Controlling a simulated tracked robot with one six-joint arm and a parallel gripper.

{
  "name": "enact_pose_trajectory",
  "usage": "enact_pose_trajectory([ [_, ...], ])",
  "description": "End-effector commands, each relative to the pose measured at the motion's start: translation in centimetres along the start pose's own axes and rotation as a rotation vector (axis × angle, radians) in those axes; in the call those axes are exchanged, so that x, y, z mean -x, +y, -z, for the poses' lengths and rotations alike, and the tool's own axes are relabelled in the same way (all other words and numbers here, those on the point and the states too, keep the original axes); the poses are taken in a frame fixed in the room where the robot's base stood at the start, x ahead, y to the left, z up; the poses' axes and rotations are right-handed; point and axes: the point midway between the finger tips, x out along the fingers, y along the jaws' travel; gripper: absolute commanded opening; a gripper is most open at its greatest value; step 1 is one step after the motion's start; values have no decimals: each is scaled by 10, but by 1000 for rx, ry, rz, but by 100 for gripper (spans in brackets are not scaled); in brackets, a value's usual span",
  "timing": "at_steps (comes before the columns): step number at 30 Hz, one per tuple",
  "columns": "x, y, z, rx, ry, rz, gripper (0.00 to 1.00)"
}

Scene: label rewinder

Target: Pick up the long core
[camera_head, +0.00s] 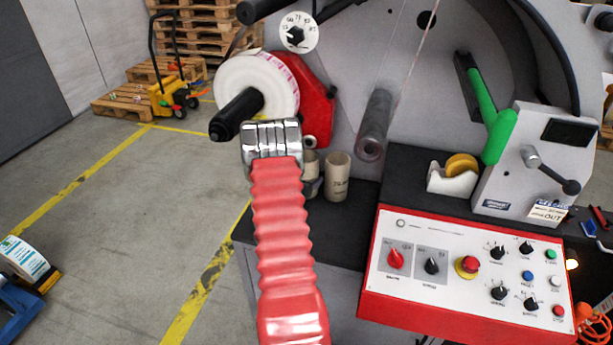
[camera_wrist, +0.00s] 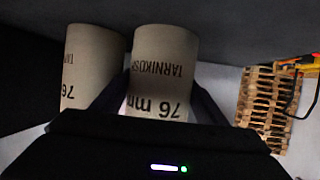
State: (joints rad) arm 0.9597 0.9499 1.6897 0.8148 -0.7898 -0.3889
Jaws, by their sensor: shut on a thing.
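Two cardboard cores stand close together on the dark ledge of the machine. In the head view the left core (camera_head: 311,172) is partly hidden behind my arm, and the right core (camera_head: 337,177) stands clear of it. In the wrist view my gripper (camera_wrist: 157,103) is shut on one cardboard core (camera_wrist: 163,62), with a dark finger on each side of it. The print "76 mm" shows upside down on it. The other core (camera_wrist: 90,62) is just left of it. My fingers are hidden in the head view. I cannot tell which core is longer.
A black spindle (camera_head: 236,115) with a white label roll (camera_head: 270,84) is above and left of the cores. A grey roller (camera_head: 375,125) hangs to their upper right. The red-framed control panel (camera_head: 465,266) and a tape dispenser (camera_head: 452,179) are right. Open floor lies left.

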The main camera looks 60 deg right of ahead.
Motion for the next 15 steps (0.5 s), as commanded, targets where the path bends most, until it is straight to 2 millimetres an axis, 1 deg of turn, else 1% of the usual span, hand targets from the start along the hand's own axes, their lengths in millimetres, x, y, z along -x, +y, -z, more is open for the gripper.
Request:
enact_pose_trajectory([
  [10,1,0,1,-1,1,0,40],
  [15,6,0,7,-1,2,1,40],
])
